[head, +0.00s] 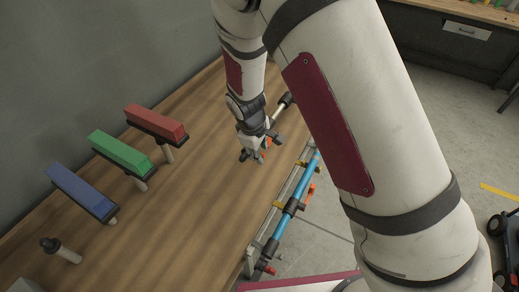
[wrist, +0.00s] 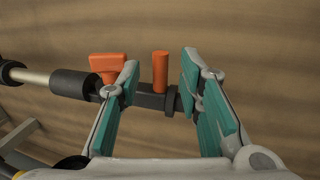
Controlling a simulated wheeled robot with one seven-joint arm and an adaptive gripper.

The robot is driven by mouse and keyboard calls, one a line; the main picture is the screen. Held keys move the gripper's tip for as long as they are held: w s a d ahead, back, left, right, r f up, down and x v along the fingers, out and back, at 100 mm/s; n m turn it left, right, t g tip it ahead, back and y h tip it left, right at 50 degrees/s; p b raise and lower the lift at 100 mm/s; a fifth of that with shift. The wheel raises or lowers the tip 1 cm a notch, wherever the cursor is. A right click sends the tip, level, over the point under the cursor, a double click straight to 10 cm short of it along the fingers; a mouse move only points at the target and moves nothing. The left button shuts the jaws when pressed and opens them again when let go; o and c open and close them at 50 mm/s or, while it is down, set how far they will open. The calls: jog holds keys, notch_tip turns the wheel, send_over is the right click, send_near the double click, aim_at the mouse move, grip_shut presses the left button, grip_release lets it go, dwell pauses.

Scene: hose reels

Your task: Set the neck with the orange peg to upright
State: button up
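The orange peg (wrist: 160,72) stands out from a dark bar in the wrist view, between the two fingers of my gripper (wrist: 160,66). A gap shows on each side of the peg, so my gripper is open around it and not closed on it. The neck (wrist: 75,84) carrying the peg runs left as a dark sleeve and pale rod. A wider orange piece (wrist: 108,66) sits on it beside the left finger. In the head view my gripper (head: 254,153) is over the right part of the table, and the neck's pale rod (head: 279,110) extends up and right from it.
Red (head: 156,121), green (head: 120,149) and blue (head: 80,190) blocks stand on supports along the wall side of the wooden table (head: 180,220). A short post (head: 62,250) is at lower left. A blue pipe (head: 293,207) with fittings runs along the table's right edge. The table's middle is clear.

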jog(key=shift+f, duration=0.35)
jog(key=shift+c, duration=0.6)
grip_shut()
jog(key=shift+w, duration=0.1)
